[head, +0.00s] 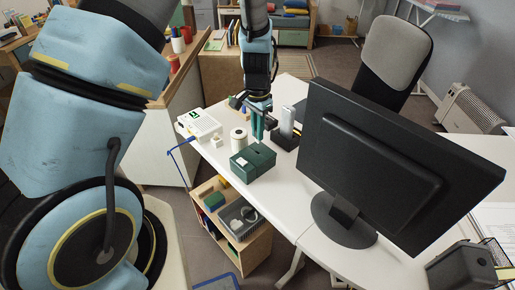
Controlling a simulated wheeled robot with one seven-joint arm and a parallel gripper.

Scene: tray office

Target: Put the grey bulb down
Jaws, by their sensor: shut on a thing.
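My gripper (258,130) is in the head view, pointing down over the far left part of the white desk (296,205), between a white roll and a black stand. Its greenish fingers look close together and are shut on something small. The grey bulb cannot be made out clearly; it is hidden by the fingers or too small to tell. I cannot tell whether the held thing touches the desk.
Near the gripper stand a dark green box (252,163), the white roll (238,138), a white first-aid box (200,123) and the black stand (285,137) with an upright white device. A large monitor (385,160) stands to the right. The desk's front middle is bare.

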